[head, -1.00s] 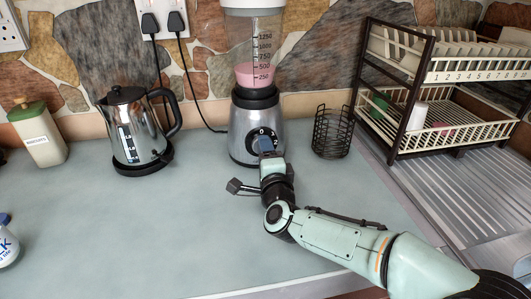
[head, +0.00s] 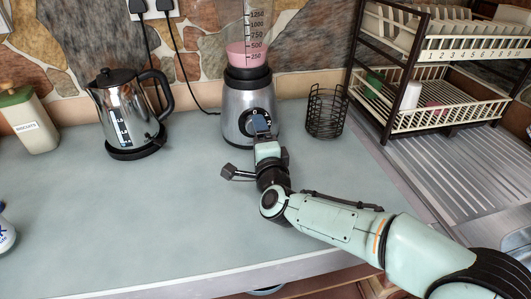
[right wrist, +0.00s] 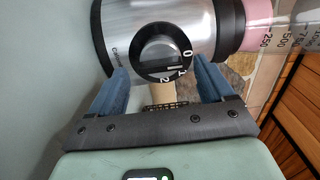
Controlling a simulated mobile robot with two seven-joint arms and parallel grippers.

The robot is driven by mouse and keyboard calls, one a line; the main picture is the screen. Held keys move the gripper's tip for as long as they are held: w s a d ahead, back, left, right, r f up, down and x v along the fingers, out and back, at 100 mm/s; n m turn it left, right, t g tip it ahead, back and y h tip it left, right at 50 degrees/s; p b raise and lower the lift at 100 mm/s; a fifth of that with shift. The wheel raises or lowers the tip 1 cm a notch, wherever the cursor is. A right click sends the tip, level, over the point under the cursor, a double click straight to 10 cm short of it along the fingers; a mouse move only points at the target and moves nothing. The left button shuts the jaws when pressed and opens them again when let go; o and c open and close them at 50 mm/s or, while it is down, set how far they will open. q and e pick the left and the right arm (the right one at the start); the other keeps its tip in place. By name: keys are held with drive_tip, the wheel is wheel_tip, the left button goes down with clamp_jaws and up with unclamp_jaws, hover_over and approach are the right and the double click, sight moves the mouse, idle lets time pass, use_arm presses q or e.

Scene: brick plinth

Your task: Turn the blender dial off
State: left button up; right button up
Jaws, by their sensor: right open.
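The blender (head: 237,100) has a steel base and a clear jug with pink liquid (head: 240,56). Its round black dial (right wrist: 160,52) faces me, with 0, 1 and 2 around it; a white mark on the knob seems to point at 1. My right gripper (head: 261,124) is in front of the dial. In the right wrist view, the blue fingers of my right gripper (right wrist: 163,82) are spread apart, one on each side of the dial's lower edge. The knob is not clamped. My left gripper is not in view.
A steel kettle (head: 118,112) and a biscuit canister (head: 32,122) stand to the left. A black wire basket (head: 326,113) stands close right of the blender, with a dish rack (head: 420,125) beyond it. The counter at front left (head: 120,220) is mostly clear.

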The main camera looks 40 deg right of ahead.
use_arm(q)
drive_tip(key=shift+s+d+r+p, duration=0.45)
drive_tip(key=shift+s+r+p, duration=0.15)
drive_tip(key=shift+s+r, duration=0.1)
use_arm(e)
drive_tip(key=v, duration=1.2)
drive_tip(key=shift+s+r, duration=0.1)
drive_tip(key=shift+s, duration=0.05)
